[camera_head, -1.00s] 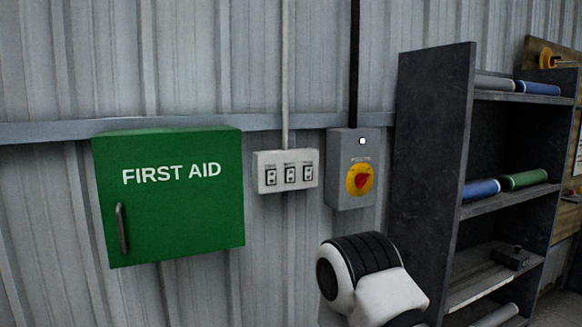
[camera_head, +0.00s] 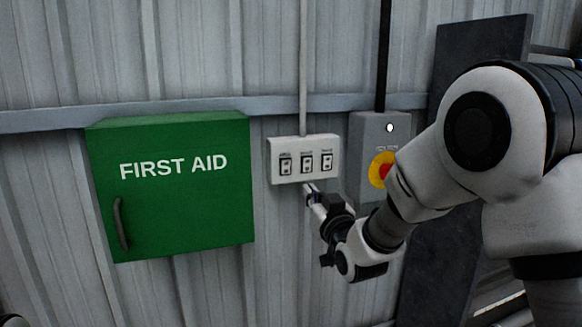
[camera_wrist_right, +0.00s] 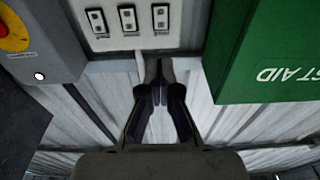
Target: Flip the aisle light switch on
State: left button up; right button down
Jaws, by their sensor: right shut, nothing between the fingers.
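The white switch panel (camera_head: 304,159) with three rocker switches in a row is on the corrugated wall. It also shows upside down in the right wrist view (camera_wrist_right: 127,43). Labels above the switches are too small to read. My right gripper (camera_head: 309,190) is shut and empty, with its tips just below the panel's lower edge, below the left and middle switches. In the right wrist view the closed fingers (camera_wrist_right: 158,66) point toward the panel. I cannot tell whether they touch it. My left gripper is not in view.
A green first aid box (camera_head: 170,187) sticks out from the wall left of the panel. A grey box with a yellow and red rotary switch (camera_head: 379,170) is to the right, partly behind my right arm. A dark shelf (camera_head: 474,75) stands farther right.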

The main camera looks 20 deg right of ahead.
jog(key=p, duration=0.6)
send_near(287, 163)
jog(key=w, duration=0.3)
jog(key=w+r, duration=0.1)
jog(key=w, duration=0.2)
jog(key=shift+w+a+r, duration=0.1)
jog(key=shift+w+a, duration=0.05)
jog(key=shift+w, duration=0.45)
